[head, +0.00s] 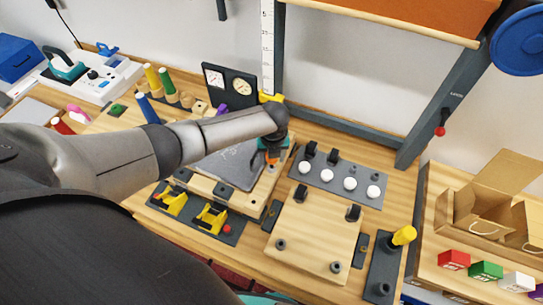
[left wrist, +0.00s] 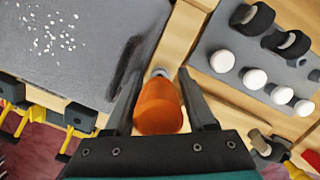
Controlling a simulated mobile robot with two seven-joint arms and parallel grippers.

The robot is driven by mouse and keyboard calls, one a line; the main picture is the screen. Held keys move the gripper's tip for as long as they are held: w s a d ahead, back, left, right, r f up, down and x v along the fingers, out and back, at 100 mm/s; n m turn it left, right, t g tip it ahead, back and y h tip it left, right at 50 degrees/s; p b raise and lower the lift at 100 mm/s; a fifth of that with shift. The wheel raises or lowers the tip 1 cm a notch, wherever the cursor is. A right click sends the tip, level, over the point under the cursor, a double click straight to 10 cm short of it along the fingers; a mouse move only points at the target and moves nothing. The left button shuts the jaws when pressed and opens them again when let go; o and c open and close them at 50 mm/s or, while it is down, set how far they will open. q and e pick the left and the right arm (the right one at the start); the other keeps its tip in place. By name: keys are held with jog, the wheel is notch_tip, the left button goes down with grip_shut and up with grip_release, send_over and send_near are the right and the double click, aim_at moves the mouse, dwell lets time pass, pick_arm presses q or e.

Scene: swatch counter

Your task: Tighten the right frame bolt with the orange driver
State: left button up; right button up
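My left gripper (head: 271,146) reaches over the right side of a wooden frame (head: 208,187) that surrounds a dark grey panel (head: 232,166). In the left wrist view, its two fingers (left wrist: 163,98) lie against both sides of the orange driver (left wrist: 160,108). The driver also shows below the gripper in the head view (head: 272,158). A small silver piece (left wrist: 160,72) shows at the driver's far end, over the frame's right wooden strip; I cannot tell whether it is the bit or the bolt. My right gripper is not in view.
A grey plate with white knobs (head: 350,183) lies right of the frame. A wooden board (head: 310,240) with dark knobs is in front. A yellow-handled driver (head: 403,235) stands in a dark holder (head: 380,268). Yellow clamps (head: 211,217) sit along the frame's front.

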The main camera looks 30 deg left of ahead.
pick_arm(q)
jog(key=shift+o, duration=0.2)
jog(key=shift+n+p, duration=0.3)
jog(key=shift+n, duration=0.4)
jog(key=n, duration=0.3)
jog(key=n+g, duration=0.1)
jog(key=n, duration=0.2)
jog(key=shift+s+a+y, duration=0.1)
jog(key=shift+s+y, duration=0.1)
jog(key=shift+y, duration=0.2)
jog(key=n, duration=0.4)
jog(key=shift+s+a+g, duration=0.1)
jog(key=shift+g, duration=0.2)
jog(key=n, duration=0.3)
jog(key=shift+n+g, duration=0.3)
